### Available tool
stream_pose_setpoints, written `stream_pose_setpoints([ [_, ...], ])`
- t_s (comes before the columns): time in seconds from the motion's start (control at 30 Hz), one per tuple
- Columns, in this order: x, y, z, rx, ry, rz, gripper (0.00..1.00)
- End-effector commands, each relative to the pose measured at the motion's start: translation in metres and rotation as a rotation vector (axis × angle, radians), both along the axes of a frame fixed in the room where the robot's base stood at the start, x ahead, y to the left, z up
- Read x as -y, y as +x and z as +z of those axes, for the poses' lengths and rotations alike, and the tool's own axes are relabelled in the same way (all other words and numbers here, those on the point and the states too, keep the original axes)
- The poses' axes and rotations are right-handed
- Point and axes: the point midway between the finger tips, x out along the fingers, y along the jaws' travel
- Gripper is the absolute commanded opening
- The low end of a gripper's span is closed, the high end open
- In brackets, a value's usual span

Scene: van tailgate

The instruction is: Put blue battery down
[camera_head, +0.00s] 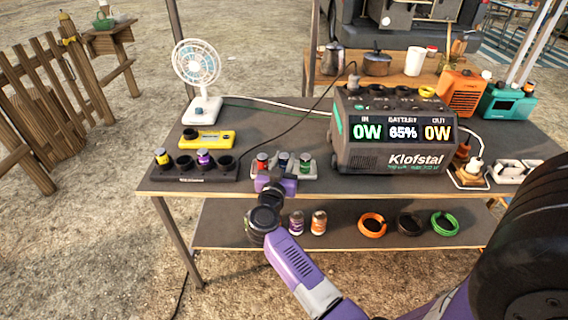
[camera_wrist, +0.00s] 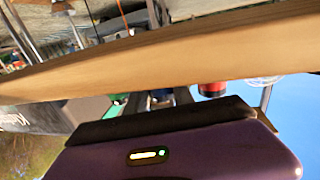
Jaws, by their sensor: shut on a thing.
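The blue battery (camera_head: 284,159) stands upright between a red battery (camera_head: 262,160) and a green-banded battery (camera_head: 305,160) at the small grey holder (camera_head: 312,173) near the table's front edge. My gripper (camera_head: 281,172) reaches in from the front and is shut on the blue battery. In the wrist view, a bit of blue (camera_wrist: 160,95) shows between the dark fingers of my gripper (camera_wrist: 158,100). The red battery (camera_wrist: 212,90) is beside them. The battery's lower end is hidden, so I cannot tell whether it is seated.
A dark rack (camera_head: 190,176) with a yellow and a purple battery and open slots is at left. A yellow device (camera_head: 207,139) lies behind it. The large power station (camera_head: 392,130) stands right. The wooden table edge (camera_wrist: 150,65) crosses the wrist view close to my gripper.

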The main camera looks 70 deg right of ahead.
Motion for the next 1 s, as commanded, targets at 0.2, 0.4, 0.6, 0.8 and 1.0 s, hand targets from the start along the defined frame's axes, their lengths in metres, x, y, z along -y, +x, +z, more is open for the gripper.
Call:
stream_pose_setpoints([
  [0.2,0.000,0.000,0.001,0.001,-0.002,0.000,0.00],
  [0.4,0.000,0.000,-0.001,0.001,-0.001,0.000,0.41],
  [0.6,0.000,0.000,-0.002,0.001,-0.001,0.000,0.51],
  [0.8,0.000,0.000,0.000,0.002,-0.001,0.000,0.51],
  [1.0,-0.021,-0.003,0.002,-0.001,0.000,0.004,0.51],
])
